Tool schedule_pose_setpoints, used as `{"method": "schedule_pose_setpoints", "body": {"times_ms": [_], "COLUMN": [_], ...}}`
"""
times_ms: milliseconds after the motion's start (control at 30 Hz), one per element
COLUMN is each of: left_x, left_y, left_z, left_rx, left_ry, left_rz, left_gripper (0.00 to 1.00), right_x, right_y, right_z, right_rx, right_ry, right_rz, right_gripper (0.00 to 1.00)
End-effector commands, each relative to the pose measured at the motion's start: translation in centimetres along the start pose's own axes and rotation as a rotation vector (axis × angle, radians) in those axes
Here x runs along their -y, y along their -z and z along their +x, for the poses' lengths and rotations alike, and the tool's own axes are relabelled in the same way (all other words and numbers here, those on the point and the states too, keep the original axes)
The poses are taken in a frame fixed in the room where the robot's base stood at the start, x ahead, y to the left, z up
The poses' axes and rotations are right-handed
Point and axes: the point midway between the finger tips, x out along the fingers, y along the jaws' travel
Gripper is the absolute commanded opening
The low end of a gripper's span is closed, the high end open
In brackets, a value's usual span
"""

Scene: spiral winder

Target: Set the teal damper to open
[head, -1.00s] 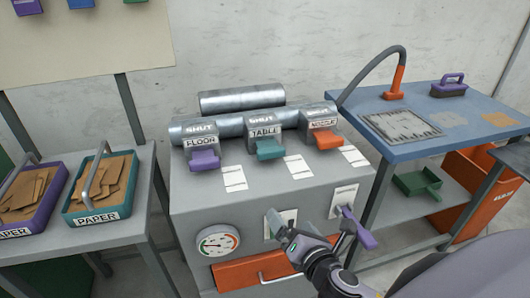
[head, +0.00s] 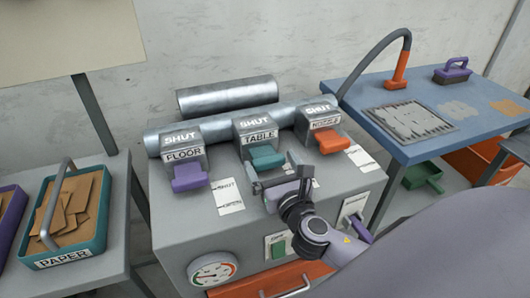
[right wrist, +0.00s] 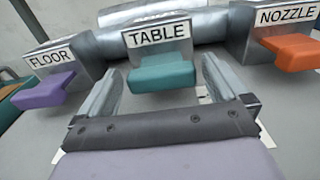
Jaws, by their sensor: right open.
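The teal damper handle (head: 267,157) sticks out from the middle damper block (head: 257,130), which is marked TABLE and SHUT. In the right wrist view the teal handle (right wrist: 161,73) lies ahead, between the spread fingers. My right gripper (head: 275,176) is open and empty, just in front of the teal handle over the grey machine top. In the right wrist view the fingers of my right gripper (right wrist: 160,92) stand on either side of the handle's near end. Whether they touch it I cannot tell. My left gripper is not in view.
The purple FLOOR handle (head: 190,177) is to the left and the orange NOZZLE handle (head: 332,141) to the right. A metal pipe (head: 215,127) runs behind the blocks. A gauge (head: 213,270) and a purple lever (head: 361,229) are on the machine's front.

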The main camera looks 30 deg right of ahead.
Motion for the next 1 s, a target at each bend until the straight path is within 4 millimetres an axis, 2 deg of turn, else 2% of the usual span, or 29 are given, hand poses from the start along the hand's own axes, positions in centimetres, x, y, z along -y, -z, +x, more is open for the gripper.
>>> {"method": "schedule_pose_setpoints", "body": {"times_ms": [100,300,667,700,900,1000], "left_x": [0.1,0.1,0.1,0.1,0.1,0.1], "left_y": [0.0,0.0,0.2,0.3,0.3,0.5], "left_z": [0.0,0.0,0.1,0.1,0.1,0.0], "left_rx": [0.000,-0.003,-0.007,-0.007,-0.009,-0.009], "left_ry": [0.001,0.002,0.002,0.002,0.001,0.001], "left_rz": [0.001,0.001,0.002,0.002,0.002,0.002], "left_gripper": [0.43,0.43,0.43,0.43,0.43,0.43], "right_x": [0.0,0.0,0.0,0.0,0.0,0.0], "right_y": [-0.1,0.0,0.0,0.0,0.0,0.0], "right_z": [1.7,3.6,4.1,4.1,4.1,3.9], "right_rx": [0.002,0.000,-0.001,-0.001,-0.001,-0.002], "right_ry": [0.000,0.000,-0.001,-0.001,-0.001,-0.001], "right_rz": [0.001,0.000,0.001,0.001,0.001,0.001], "right_gripper": [1.00,1.00,1.00,0.97,0.35,0.35]}}
